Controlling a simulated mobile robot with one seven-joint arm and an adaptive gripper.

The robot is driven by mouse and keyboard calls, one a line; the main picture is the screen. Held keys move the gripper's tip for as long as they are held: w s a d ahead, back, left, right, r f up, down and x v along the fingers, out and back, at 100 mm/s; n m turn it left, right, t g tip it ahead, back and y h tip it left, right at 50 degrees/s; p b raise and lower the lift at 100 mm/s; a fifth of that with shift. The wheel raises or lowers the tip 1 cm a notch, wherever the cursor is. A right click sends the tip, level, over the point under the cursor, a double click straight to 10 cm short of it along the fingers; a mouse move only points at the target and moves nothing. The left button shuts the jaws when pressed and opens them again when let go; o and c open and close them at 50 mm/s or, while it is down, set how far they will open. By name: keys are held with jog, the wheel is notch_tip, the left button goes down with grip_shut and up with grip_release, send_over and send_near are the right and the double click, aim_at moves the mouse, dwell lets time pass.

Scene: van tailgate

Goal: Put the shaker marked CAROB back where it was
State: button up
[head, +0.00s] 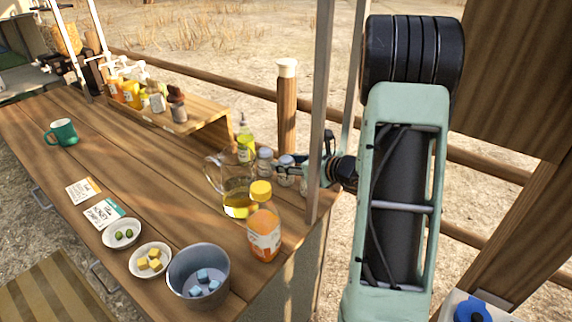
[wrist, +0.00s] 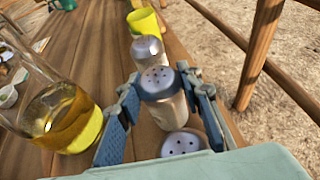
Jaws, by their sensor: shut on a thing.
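Several glass shakers with pierced grey metal lids stand in a row near the table's far right edge. In the wrist view the middle shaker (wrist: 162,100) sits between the blue pads of my gripper (wrist: 160,88), which is shut on it; it looks upright. One shaker (wrist: 147,49) stands beyond it and another shaker (wrist: 182,144) is on the near side, its body mostly hidden. In the head view my gripper (head: 294,168) reaches in from the right, and a shaker (head: 265,161) shows left of it. No CAROB mark is readable on any shaker.
A glass jug (head: 236,207) of yellow liquid stands close left of my gripper, with a yellow-green bottle (head: 246,146) behind. An orange bottle (head: 264,235) with yellow cap and a grey pot (head: 198,276) are nearer.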

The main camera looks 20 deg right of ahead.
jog(key=shift+f, duration=0.15)
jog(key=o, duration=1.3)
jog(key=shift+r, duration=0.2)
jog(key=v, duration=0.7)
jog(key=shift+s+d, duration=0.15)
jog(key=shift+s, duration=0.1)
